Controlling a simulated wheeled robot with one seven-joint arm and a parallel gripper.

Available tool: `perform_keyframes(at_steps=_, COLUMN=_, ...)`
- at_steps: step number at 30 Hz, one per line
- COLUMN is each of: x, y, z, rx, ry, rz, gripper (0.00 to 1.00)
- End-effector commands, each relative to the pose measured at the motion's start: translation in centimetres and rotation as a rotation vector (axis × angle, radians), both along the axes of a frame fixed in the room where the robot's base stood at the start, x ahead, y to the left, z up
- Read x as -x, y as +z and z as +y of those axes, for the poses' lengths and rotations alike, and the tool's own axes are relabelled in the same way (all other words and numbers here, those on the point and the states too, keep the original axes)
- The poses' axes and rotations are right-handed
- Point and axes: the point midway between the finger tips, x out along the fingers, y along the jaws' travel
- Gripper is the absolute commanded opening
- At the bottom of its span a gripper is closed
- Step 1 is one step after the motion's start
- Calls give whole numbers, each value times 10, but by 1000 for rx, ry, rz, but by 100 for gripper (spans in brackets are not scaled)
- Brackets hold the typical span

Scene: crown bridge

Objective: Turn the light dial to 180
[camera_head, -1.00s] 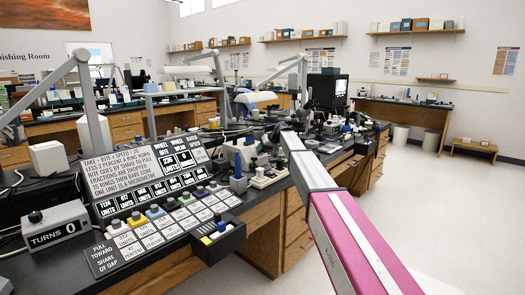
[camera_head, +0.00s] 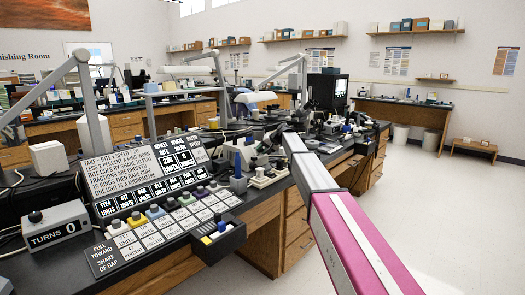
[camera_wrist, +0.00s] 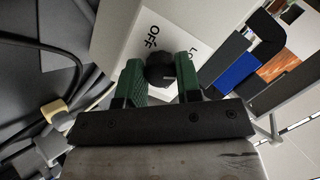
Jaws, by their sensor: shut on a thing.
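In the wrist view, a dark round knob (camera_wrist: 161,75), the dial, sits on a white panel (camera_wrist: 130,28) printed with "OFF" and part of another label beginning "LO". My gripper (camera_wrist: 160,66) has its green fingers shut on the knob, one on each side. The dial's pointer is not readable, and the second label is partly cut off. In the head view my arm reaches over the bench toward the middle, and the gripper and the dial cannot be made out there.
Left of my arm in the head view stand a sign board (camera_head: 130,165), a panel of small knobs (camera_head: 165,225) and a "TURNS 0" box (camera_head: 55,228). Cables (camera_wrist: 75,85) lie on the wrist view's left. Open floor (camera_head: 440,220) is at the right.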

Motion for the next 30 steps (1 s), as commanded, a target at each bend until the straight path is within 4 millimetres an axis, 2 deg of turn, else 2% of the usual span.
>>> perform_keyframes(at_steps=8, x=1, y=0, z=0, rx=-1, ry=1, rz=-1, gripper=8)
perform_keyframes(at_steps=9, x=1, y=0, z=0, rx=-1, ry=1, rz=-1, gripper=42)
perform_keyframes(at_steps=10, x=0, y=0, z=0, rx=-1, ry=1, rz=-1, gripper=52)
perform_keyframes(at_steps=11, x=0, y=0, z=0, rx=-1, ry=1, rz=-1, gripper=57)
perform_keyframes(at_steps=22, x=2, y=3, z=-4, rx=0, ry=0, rz=-1, gripper=57)
perform_keyframes(at_steps=30, x=17, y=32, z=-34, rx=0, ry=-1, rz=-3, gripper=57)
